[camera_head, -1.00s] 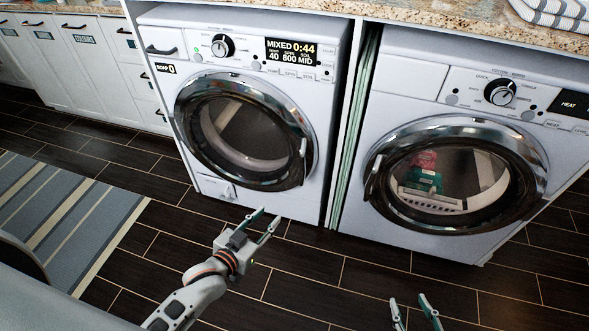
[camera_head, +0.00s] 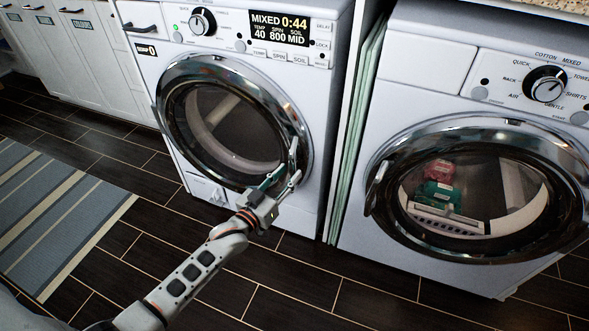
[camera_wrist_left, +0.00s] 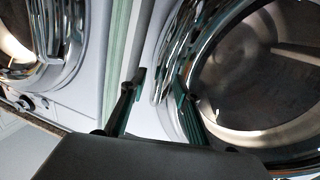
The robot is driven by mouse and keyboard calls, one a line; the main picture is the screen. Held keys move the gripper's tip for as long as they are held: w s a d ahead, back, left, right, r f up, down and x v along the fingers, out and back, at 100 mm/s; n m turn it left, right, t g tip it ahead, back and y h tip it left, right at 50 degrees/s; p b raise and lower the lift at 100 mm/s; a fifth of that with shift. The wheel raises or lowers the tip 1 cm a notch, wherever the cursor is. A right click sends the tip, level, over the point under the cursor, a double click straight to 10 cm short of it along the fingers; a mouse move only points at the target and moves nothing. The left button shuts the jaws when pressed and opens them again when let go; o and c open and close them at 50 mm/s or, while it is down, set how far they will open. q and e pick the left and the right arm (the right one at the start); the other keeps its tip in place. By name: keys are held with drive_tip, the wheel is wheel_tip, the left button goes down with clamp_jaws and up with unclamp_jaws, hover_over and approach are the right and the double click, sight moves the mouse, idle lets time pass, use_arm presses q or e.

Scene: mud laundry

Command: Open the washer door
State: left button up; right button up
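The washer (camera_head: 318,130) is the left white machine, with a display reading MIXED 0:44. Its round glass door (camera_head: 225,125) has a chrome rim and looks shut; the drum behind the glass appears empty. A chrome door handle (camera_head: 293,152) stands on the right side of the rim. My left gripper (camera_head: 293,170) is open, its fingertips at the lower end of this handle. In the left wrist view, the two fingers (camera_wrist_left: 160,82) are apart, close to the chrome rim, with the handle seemingly between them. Contact cannot be told. My right gripper is out of view.
A second front-loading machine (camera_head: 420,90) stands to the right, its door shut, with red and green items inside. A narrow gap separates the machines. White cabinets (camera_head: 90,70) are at left; a striped rug (camera_head: 60,215) lies on the dark tiled floor.

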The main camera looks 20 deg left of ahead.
sight(291, 172)
use_arm(q)
drive_tip(key=shift+w+d+f, duration=0.15)
drive_tip(key=shift+w, duration=0.35)
drive_tip(key=shift+w+d+f, duration=0.15)
drive_tip(key=shift+w, duration=0.35)
drive_tip(key=shift+w+d+r+b, duration=0.1)
drive_tip(key=shift+w+b, duration=0.1)
drive_tip(key=shift+w, duration=0.15)
drive_tip(key=shift+w+r+b, duration=0.1)
drive_tip(key=shift+w+b, duration=0.05)
drive_tip(key=shift+w, duration=0.15)
clamp_jaws()
drive_tip(key=shift+s, duration=0.15)
